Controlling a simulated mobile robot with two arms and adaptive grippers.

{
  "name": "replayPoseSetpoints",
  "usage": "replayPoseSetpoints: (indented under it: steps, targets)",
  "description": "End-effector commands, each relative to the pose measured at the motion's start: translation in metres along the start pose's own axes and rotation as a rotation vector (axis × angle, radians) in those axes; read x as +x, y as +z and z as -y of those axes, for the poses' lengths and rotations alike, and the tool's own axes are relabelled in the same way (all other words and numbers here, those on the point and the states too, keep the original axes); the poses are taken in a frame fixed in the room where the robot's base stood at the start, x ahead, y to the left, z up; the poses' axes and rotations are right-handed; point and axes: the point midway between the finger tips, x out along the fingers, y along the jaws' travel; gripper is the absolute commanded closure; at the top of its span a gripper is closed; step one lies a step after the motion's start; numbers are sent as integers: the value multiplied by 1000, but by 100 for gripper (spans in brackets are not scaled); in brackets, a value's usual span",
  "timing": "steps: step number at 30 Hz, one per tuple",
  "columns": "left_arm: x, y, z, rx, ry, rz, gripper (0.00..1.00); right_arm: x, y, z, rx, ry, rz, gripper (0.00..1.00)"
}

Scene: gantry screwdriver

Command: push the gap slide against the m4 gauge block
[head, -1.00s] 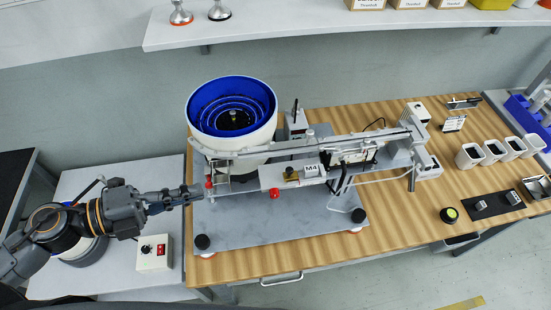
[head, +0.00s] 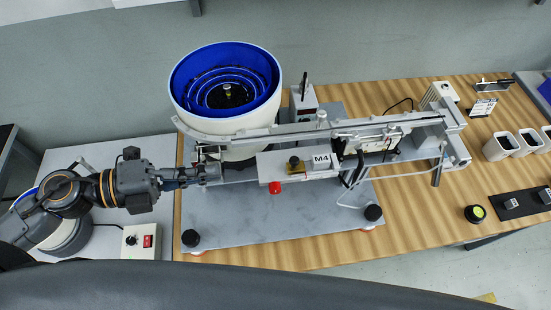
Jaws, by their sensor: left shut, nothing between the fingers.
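The M4 gauge block (head: 321,161) is a white labelled block on the pale plate of the gantry fixture. I cannot tell for certain which part is the gap slide. My left gripper (head: 213,173) is shut and empty at the left end of the fixture, below the bowl feeder. It covers the small parts there, and I cannot tell if it touches them. My right gripper is not in view.
The white bowl feeder (head: 228,95) with a blue inside stands behind my left gripper. A long rail (head: 310,133) runs right from it above the plate. A control box (head: 140,240) lies at front left. White cups (head: 500,146) stand at right. The grey baseplate (head: 235,220) has free room in front.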

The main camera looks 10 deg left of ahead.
Motion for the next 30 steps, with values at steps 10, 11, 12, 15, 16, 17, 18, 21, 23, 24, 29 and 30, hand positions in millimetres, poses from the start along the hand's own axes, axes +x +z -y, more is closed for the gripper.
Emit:
replayPoseSetpoints:
  steps: [10, 11, 12, 15, 16, 17, 18, 21, 23, 24, 29, 30]
  targets:
    - [30, 1, 3, 4, -1, 1, 100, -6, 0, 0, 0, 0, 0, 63]
    - [33, 1, 3, 3, -2, 1, 100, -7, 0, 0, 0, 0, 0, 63]
    - [36, 1, 3, 4, -2, 1, 100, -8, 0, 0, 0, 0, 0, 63]
    - [45, 1, 4, 4, -2, 2, 100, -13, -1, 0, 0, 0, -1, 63]
    - [48, 1, 4, 2, -3, 3, 100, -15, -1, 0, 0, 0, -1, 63]
    - [51, 2, 4, 2, -3, 4, 100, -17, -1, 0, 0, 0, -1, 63]
    - [55, 2, 4, 2, -3, 4, 100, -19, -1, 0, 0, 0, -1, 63]
    - [66, 1, 5, 3, -3, 1, 100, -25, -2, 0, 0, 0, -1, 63]
    - [74, 1, 6, 2, -5, 3, 100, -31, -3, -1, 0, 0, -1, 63]
    - [80, 2, 6, 0, -5, 4, 100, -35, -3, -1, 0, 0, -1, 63]
    - [104, 1, 6, 1, -4, 2, 100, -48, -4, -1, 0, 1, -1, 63]
    - [109, 0, 5, 0, -3, 1, 100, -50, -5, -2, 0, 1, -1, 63]
